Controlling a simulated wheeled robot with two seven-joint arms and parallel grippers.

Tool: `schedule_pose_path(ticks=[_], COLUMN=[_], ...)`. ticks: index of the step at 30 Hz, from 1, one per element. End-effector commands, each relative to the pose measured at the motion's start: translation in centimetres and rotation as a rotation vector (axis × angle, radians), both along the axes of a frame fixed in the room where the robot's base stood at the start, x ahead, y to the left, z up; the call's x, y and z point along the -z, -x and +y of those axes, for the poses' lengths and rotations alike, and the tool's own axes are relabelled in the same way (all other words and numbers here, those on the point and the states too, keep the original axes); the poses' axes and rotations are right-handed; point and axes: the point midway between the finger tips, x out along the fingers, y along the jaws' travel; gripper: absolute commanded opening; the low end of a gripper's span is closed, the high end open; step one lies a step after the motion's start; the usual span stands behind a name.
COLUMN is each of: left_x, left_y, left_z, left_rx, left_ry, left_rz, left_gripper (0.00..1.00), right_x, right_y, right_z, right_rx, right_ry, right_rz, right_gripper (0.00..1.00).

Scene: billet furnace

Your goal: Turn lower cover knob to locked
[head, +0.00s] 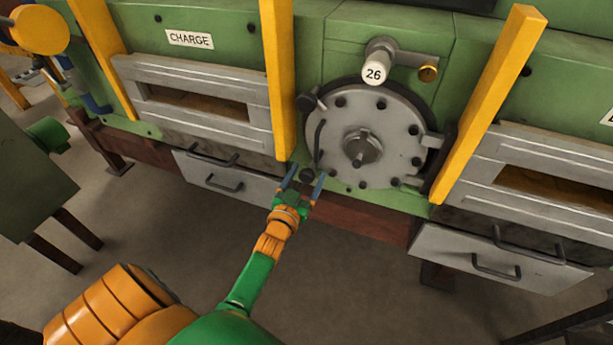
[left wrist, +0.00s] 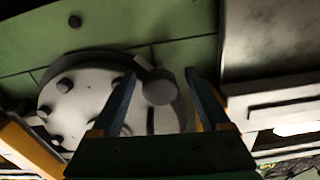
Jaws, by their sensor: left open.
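The round grey cover (head: 400,135) with bolts around its rim is set in the green furnace front. The dark lower cover knob (head: 307,175) is at its lower left edge, and a similar upper knob (head: 307,104) is at its upper left. My left gripper (head: 304,181) is open, its blue fingers on either side of the lower knob in the head view. In the left wrist view the round knob (left wrist: 160,87) shows between the open fingertips (left wrist: 161,74), with gaps on both sides. I cannot tell how deep it sits between them. My right gripper is not in view.
Yellow posts (head: 279,80) and (head: 490,100) flank the cover. A white cylinder marked 26 (head: 374,72) sticks out above it. Grey drawers with handles (head: 228,183) are low on both sides. The floor (head: 350,280) in front is clear.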

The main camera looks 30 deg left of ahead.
Motion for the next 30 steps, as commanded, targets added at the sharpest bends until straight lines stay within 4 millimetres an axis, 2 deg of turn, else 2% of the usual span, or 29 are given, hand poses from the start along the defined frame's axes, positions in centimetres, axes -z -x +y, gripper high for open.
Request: schedule_pose_path(ticks=[1,2,10,20,30], left_x=[0.0,0.0,0.0,-0.02,-0.05], left_y=[0.01,0.02,0.02,0.03,0.01], left_z=[-0.01,-0.01,-0.03,-0.05,-0.08], left_rx=[0.0,0.0,0.0,0.001,0.0], left_ry=[0.0,0.0,0.0,0.049,0.295], left_rz=[0.0,0.0,0.0,-0.011,-0.07], left_gripper=[0.79,0.74,0.01,0.0,0.0], right_x=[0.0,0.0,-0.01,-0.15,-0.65], right_y=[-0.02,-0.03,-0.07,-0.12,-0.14], right_z=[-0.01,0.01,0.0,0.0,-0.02], right_rx=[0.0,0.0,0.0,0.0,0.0], right_ry=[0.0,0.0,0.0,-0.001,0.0], right_rz=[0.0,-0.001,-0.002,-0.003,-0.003], right_gripper=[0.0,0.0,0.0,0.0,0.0])
